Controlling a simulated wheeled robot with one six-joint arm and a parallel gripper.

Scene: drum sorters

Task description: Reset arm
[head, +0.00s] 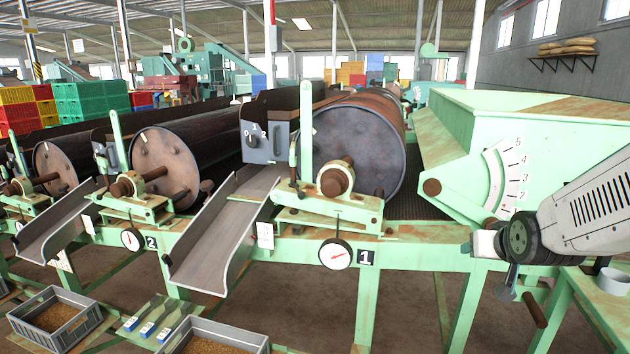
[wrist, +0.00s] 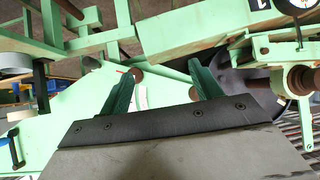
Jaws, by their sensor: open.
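My arm comes in from the right of the head view, in front of the light green hopper (head: 545,120). The end of the arm reaches near the hopper's lower edge, beside the numbered scale (head: 504,178). In the wrist view my gripper (wrist: 160,72) is open, with its two dark green fingers well apart. Nothing is held between them. Behind the fingers are green machine parts and brown round knobs (wrist: 194,93). I cannot tell whether a finger touches anything. The fingers are hard to make out in the head view.
Drum 1 (head: 352,145) and its dial (head: 335,254) stand left of the arm. A metal chute (head: 222,220) slopes forward from the drums. A crank with a brown handle (head: 535,310) hangs below the arm. A green table (head: 590,300) with a white ring (head: 613,281) is at lower right.

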